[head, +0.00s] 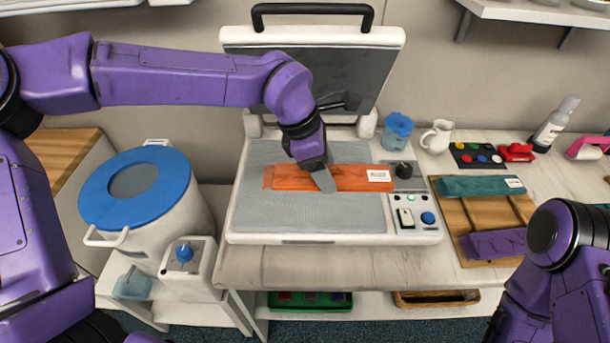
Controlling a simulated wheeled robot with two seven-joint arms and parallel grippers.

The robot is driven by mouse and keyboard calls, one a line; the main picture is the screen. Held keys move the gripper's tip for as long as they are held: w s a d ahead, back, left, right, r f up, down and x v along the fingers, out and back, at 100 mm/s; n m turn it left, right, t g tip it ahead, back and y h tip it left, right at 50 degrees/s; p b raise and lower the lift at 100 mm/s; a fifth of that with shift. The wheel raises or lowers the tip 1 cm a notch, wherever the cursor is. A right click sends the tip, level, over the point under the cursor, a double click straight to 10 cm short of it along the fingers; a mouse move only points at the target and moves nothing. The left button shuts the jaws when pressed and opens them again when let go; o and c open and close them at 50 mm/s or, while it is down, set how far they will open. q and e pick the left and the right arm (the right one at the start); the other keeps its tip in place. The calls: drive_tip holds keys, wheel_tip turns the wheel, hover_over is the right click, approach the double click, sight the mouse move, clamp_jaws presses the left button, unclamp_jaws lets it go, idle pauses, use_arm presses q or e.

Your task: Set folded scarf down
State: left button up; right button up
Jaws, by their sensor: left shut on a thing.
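An orange folded scarf (350,178) with a white label at its right end lies lengthwise over the grey lower plate of the press (290,212). My left gripper (325,180) comes down from above at the scarf's middle and is shut on it. The near finger covers a small part of the scarf. I cannot tell whether the scarf rests fully on the plate. My right arm shows at the lower right, but its gripper is out of view.
The press lid (320,75) stands open behind. A teal folded scarf (478,186) and a purple one (494,244) lie on a wooden rack at right. A white pitcher (437,137) and blue-lidded jar (397,129) stand behind. A blue-lidded drum (155,205) is at left.

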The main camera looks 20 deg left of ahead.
use_arm(q)
drive_tip(key=w+a+f, duration=0.1)
drive_tip(key=a+f, duration=0.1)
drive_tip(key=w+a+f+p, duration=0.1)
drive_tip(key=f, duration=0.1)
drive_tip(key=w+a+f+p, duration=0.1)
drive_tip(key=a+f, duration=0.1)
drive_tip(key=shift+w+a+f, duration=0.2)
drive_tip(key=shift+w+a, duration=0.05)
drive_tip(key=shift+a, duration=0.1)
wheel_tip(320, 180, down, 3)
drive_tip(key=shift+a+p, duration=0.15)
drive_tip(key=shift+p, duration=0.15)
drive_tip(key=shift+f, duration=0.25)
drive_tip(key=o, duration=1.1)
use_arm(e)
wheel_tip(320, 180, up, 3)
drive_tip(key=shift+w+r, duration=0.15)
drive_tip(key=shift+a, duration=0.1)
use_arm(q)
drive_tip(key=b+v, duration=0.1)
drive_tip(key=v, duration=1.1)
drive_tip(key=shift+r+b, duration=0.1)
drive_tip(key=shift+b, duration=0.3)
use_arm(e)
drive_tip(key=shift+f, duration=0.85)
